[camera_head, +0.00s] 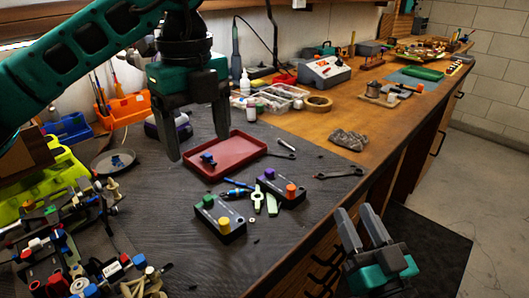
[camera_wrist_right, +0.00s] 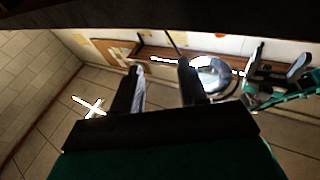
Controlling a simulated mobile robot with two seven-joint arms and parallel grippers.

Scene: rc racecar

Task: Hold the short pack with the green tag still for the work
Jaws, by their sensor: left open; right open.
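A short dark pack (camera_head: 222,228) with a green tag (camera_head: 208,201) and a yellow knob lies on the dark mat in the head view. A similar dark pack (camera_head: 288,196) with purple and orange parts lies behind it to the right. My left gripper (camera_head: 199,148) is open and empty, pointing down above the mat, behind the green-tag pack and apart from it. My right gripper (camera_head: 357,211) is open and empty past the bench's front edge, right of both packs. Its open fingers (camera_wrist_right: 159,68) also show in the right wrist view, with neither pack visible there.
A red tray (camera_head: 238,158) with a small blue part stands behind the packs. A green piece (camera_head: 257,198) and a blue pen-like tool lie between them. Cluttered car parts (camera_head: 75,255) fill the left front.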

